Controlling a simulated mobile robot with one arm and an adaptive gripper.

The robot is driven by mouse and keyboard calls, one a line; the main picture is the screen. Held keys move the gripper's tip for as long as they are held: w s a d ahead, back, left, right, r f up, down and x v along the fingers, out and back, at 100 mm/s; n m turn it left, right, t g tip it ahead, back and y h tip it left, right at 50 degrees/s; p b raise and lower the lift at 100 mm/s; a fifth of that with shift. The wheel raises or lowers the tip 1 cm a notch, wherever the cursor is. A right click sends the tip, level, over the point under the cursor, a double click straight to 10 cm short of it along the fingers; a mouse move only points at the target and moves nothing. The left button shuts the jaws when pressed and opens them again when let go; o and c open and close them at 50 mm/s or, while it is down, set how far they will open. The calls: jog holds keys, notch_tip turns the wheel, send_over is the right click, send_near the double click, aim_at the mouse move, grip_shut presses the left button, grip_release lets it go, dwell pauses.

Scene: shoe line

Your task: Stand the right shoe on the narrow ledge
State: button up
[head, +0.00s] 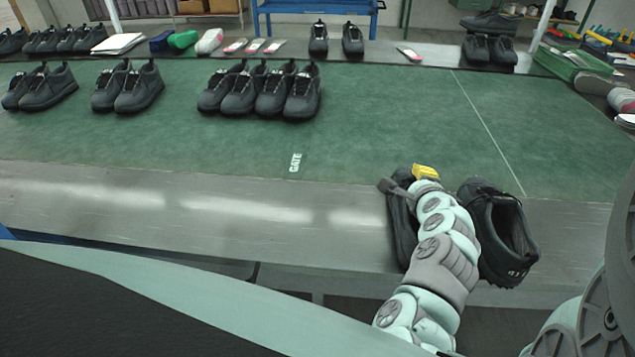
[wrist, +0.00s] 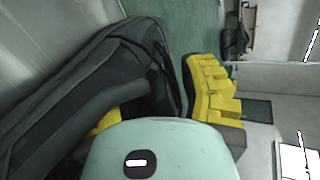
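Two black shoes are at the right of the grey metal ledge (head: 200,214) in the head view. One shoe (head: 499,233) stands with its opening up and its heel near the ledge's front edge. The other shoe (head: 401,232) is to its left, partly hidden by my arm. I cannot tell which is the right shoe. My gripper (head: 411,180), with yellow finger pads, is at the far end of the left-hand shoe. In the wrist view a dark shoe (wrist: 72,95) fills the left side, and part of it lies between the spread yellow fingers (wrist: 155,108). Firm contact is unclear.
Beyond the ledge lies a green mat (head: 380,125) marked GATE, largely clear in the middle. Several black shoes (head: 262,90) stand in pairs at its far left. More shoes (head: 337,38) and small items line the back strip. A green tray (head: 572,66) is at the far right.

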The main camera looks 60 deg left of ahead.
jog(key=shift+r, duration=0.2)
jog(key=shift+s+d+r, duration=0.2)
jog(key=shift+s+d, duration=0.15)
jog(key=shift+s, duration=0.05)
jog(key=p+v, duration=0.2)
jog(key=v, duration=0.9)
jog(key=shift+f, duration=0.1)
jog(key=o, duration=1)
grip_shut()
dwell(0.6)
